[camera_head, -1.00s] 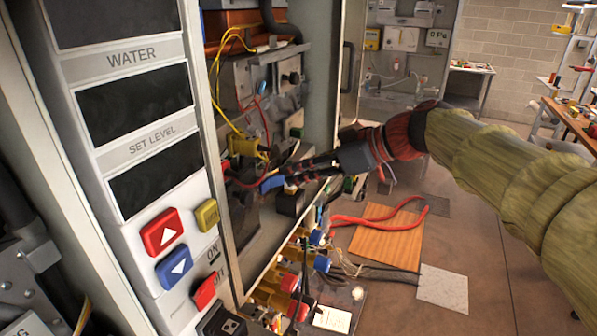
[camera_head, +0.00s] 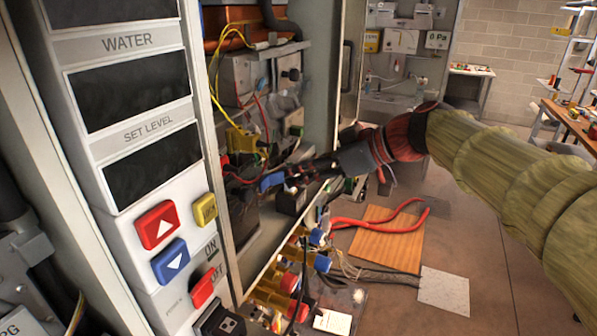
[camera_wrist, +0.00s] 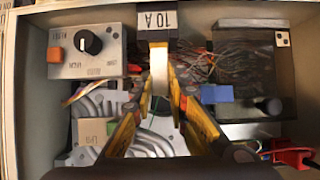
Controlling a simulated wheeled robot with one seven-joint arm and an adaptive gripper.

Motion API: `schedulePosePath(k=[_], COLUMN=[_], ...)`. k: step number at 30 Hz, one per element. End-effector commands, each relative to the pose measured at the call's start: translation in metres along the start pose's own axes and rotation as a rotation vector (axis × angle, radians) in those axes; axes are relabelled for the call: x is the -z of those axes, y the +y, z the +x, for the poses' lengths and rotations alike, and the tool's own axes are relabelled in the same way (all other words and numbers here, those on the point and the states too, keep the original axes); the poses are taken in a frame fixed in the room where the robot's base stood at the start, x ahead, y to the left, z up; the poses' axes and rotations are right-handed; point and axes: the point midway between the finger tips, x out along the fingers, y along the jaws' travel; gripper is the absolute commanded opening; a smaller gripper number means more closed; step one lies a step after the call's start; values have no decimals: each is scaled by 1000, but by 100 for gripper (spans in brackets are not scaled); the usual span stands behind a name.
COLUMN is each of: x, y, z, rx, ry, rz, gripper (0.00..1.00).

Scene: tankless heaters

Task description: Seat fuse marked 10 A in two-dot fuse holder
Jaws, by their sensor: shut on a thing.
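My gripper (camera_wrist: 160,82) is shut on a fuse with a pale body and a white label reading 10 A (camera_wrist: 157,20), upside down in the wrist view. The fuse points away from the fingers inside the heater cabinet. A white tag with two dots (camera_wrist: 282,38) is at the upper right of the wrist view, on a dark box (camera_wrist: 250,60) to the right of the fuse. The fuse is apart from this tag. I cannot make out the holder's opening. In the head view my gripper (camera_head: 289,181) reaches into the open cabinet; the fuse cannot be told apart there.
A grey box with a black knob (camera_wrist: 89,42) is left of the fuse. A blue block (camera_wrist: 217,93), loose wires and grey hoses (camera_wrist: 100,103) lie around the fingers. The cabinet wall (camera_wrist: 12,100) bounds the left. The control panel (camera_head: 125,130) stands left in the head view.

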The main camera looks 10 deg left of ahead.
Motion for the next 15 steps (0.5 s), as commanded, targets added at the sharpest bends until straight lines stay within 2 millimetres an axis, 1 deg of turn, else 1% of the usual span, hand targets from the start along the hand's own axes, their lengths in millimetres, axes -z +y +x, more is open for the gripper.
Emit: schedulePosePath(k=[15], x=[-9], y=[0], z=[5], rx=[0], ry=[0], rz=[0], gripper=[0])
